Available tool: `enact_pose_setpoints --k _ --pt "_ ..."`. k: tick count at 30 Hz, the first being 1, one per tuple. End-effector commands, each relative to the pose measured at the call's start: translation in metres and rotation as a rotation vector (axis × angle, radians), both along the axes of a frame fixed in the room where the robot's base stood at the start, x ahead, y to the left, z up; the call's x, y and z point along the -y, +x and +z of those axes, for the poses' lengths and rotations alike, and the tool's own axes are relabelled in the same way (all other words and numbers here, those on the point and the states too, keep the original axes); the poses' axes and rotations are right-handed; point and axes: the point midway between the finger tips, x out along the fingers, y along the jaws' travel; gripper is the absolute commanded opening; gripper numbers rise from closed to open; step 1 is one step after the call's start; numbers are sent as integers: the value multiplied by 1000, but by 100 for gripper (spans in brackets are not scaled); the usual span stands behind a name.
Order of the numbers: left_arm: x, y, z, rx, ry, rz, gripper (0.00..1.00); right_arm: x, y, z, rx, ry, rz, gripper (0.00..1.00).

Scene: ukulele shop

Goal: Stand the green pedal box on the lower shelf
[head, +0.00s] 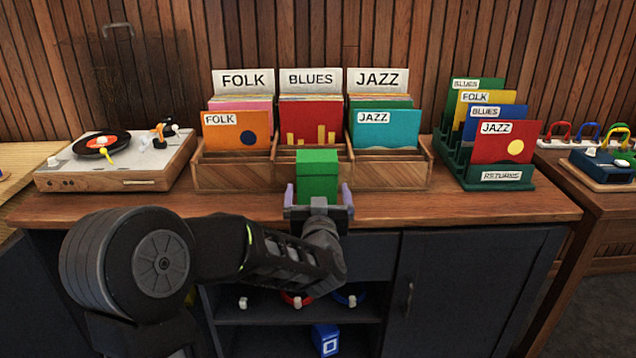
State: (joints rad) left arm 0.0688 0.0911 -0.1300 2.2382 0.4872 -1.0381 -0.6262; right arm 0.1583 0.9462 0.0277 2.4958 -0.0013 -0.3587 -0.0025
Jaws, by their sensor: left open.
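The green pedal box (317,170) is upright at the front of the counter, before the middle record bin. My left gripper (318,190) reaches up to it from the front. Its two pale fingers are open, one on each side of the box's lower part. The box's base is hidden behind the gripper, so I cannot tell exactly how it rests. Below the counter is an open cabinet bay with a shelf (265,316). A blue box (325,340) with a white square mark stands in the space under that shelf. My right gripper is out of view.
Wooden record bins (232,176) stand behind the green box. A turntable (120,160) is at left and a green returns rack (500,178) at right. Small white, red and blue items (297,299) sit on the shelf. A dark cabinet door (470,285) stands right of the bay.

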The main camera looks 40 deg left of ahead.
Motion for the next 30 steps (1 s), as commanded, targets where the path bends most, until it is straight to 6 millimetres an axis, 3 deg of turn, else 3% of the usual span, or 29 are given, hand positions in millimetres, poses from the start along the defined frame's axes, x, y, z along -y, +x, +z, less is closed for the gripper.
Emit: enact_pose_setpoints --k 6,18,30 --pt "-13 17 -1 -1 1 0 100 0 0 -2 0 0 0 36" --pt "-17 22 0 -1 -1 0 100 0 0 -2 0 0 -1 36" --pt "-46 60 0 -1 0 0 100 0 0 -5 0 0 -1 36"
